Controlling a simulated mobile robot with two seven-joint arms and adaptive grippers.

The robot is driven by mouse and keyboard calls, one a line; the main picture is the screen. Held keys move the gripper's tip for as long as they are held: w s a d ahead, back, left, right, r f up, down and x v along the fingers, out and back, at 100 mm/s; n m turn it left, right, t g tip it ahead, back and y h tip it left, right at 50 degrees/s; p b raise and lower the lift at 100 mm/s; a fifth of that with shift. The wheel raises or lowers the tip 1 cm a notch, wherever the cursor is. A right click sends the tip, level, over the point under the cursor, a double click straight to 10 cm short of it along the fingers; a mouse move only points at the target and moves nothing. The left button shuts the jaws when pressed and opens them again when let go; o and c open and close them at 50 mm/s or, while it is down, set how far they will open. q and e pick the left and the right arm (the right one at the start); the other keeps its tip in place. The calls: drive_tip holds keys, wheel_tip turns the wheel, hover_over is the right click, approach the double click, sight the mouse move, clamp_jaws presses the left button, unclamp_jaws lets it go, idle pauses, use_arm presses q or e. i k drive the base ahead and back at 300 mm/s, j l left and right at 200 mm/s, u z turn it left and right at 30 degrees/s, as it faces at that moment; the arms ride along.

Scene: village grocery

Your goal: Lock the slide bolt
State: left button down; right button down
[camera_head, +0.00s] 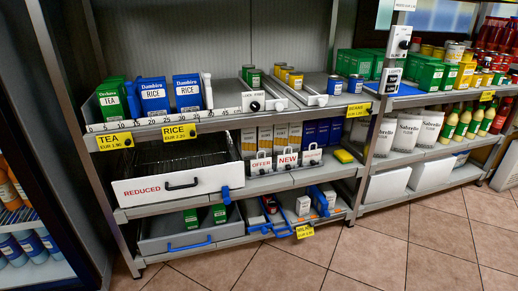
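A small white plate (263,101) sits on the front edge of the upper shelf, near the middle. It carries small dark lettering, which looks like "LOCK", and a dark round knob (255,106). This looks like the slide bolt, but it is too small to tell how far it is slid. Neither of my grippers is in view.
A white "REDUCED" drawer (150,189) protrudes below, left of several small tagged padlock-like items (287,161). Switch boxes (399,42) are on the right post. Tea and rice boxes (154,95) stand left. The tiled floor (370,250) is clear.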

sight(263, 228)
drive_tip(key=i+l+u, duration=0.1)
drive_tip(key=i+l, duration=0.25)
drive_tip(key=i+l+u, duration=0.1)
drive_tip(key=i+l, duration=0.3)
drive_tip(key=i+l+u, duration=0.15)
drive_tip(key=i+l, duration=0.2)
drive_tip(key=i+l+u, duration=0.1)
drive_tip(key=i+l, duration=0.2)
drive_tip(key=l, duration=0.3)
drive_tip(key=i+l+u, duration=0.1)
drive_tip(key=i+l, duration=0.2)
drive_tip(key=l, duration=0.15)
